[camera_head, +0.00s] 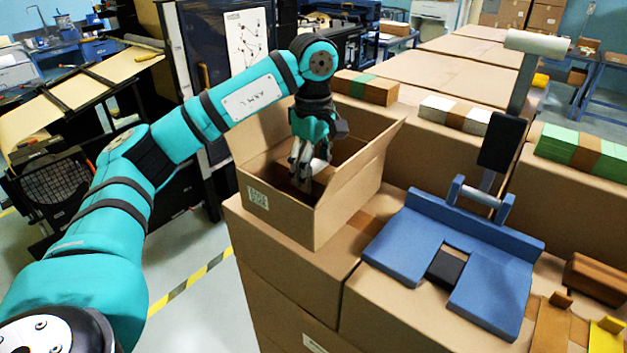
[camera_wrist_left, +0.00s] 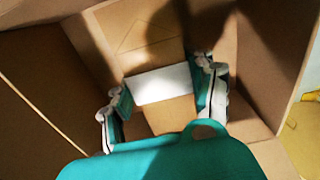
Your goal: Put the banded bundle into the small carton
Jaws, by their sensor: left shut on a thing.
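The small carton (camera_head: 285,222) stands open on top of larger boxes, its flaps up. My left gripper (camera_head: 303,178) reaches down into it from above. In the left wrist view, my left gripper (camera_wrist_left: 163,100) is shut on the banded bundle (camera_wrist_left: 172,115), which looks brown with a white band (camera_wrist_left: 160,83) running between the two fingers. Brown carton walls (camera_wrist_left: 100,60) surround the fingers and bundle. In the head view the bundle is mostly hidden by the gripper and carton; a white patch shows beside the fingers. I cannot tell whether the bundle touches the carton floor. My right gripper is not in view.
A blue fixture (camera_head: 405,245) with an upright post lies right of the carton. A white bundle (camera_head: 455,113), a brown bundle with a green band (camera_head: 362,87) and a green bundle (camera_head: 583,148) rest on boxes behind. A brown block (camera_head: 598,278) lies at the right.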

